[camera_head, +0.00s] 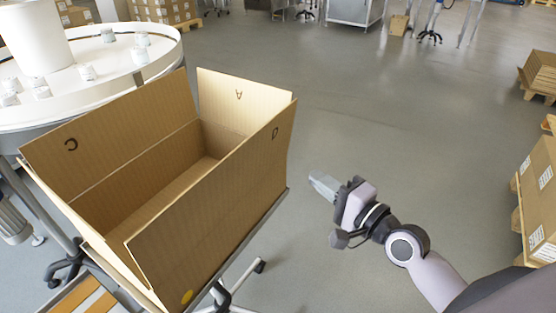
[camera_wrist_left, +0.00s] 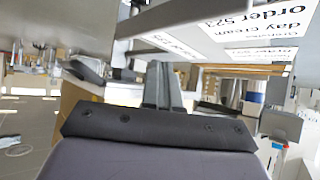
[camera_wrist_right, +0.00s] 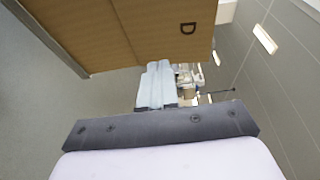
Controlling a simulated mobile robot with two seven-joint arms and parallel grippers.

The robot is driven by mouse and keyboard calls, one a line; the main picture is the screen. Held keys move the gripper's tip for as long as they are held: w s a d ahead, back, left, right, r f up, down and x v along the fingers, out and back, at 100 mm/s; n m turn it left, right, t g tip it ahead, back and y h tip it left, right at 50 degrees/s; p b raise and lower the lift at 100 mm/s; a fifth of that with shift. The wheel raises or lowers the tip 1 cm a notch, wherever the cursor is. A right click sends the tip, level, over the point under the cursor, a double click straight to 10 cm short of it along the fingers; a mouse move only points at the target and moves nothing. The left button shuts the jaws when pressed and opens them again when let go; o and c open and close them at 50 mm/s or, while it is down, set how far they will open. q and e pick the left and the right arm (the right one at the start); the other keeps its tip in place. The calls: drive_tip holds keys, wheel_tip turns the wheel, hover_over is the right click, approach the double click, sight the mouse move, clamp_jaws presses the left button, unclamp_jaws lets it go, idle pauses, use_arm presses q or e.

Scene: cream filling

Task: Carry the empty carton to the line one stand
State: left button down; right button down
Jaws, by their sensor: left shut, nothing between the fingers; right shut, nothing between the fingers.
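An open, empty cardboard carton (camera_head: 205,215) stands on a wheeled stand (camera_head: 262,232) at the left of the head view. Its flaps are up and carry the letters A, C and D. My right gripper (camera_head: 322,184) is shut and empty, to the right of the carton and apart from it. In the right wrist view the closed fingers (camera_wrist_right: 157,84) sit below the carton wall marked D (camera_wrist_right: 150,35). My left gripper is outside the head view; in the left wrist view its fingers (camera_wrist_left: 163,84) are shut and empty, below printed signs (camera_wrist_left: 240,35) that read "day cream" and "order 523".
A round white table (camera_head: 150,60) with small jars stands behind the carton at the left. Stacked boxes on pallets (camera_head: 535,195) stand at the right edge. A steel cabinet (camera_head: 353,10) and stools are at the back. The grey floor (camera_head: 400,110) between is clear.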

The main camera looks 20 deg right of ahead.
sight(265, 158)
use_arm(q)
drive_tip(key=shift+r, duration=0.35)
drive_tip(key=shift+w+r+p, duration=0.1)
drive_tip(key=shift+r+p, duration=0.25)
drive_tip(key=shift+p, duration=0.2)
use_arm(e)
drive_tip(key=x, duration=0.3)
drive_tip(key=a+x, duration=0.1)
drive_tip(key=x, duration=0.4)
drive_tip(key=shift+a, duration=0.35)
use_arm(q)
drive_tip(key=shift+r, duration=0.15)
use_arm(e)
drive_tip(key=shift+w+a, duration=0.35)
drive_tip(key=shift+a, duration=0.45)
use_arm(q)
drive_tip(key=shift+a+r+p, duration=0.1)
drive_tip(key=shift+r+p, duration=0.05)
drive_tip(key=shift+p, duration=0.15)
use_arm(e)
drive_tip(key=shift+a, duration=0.1)
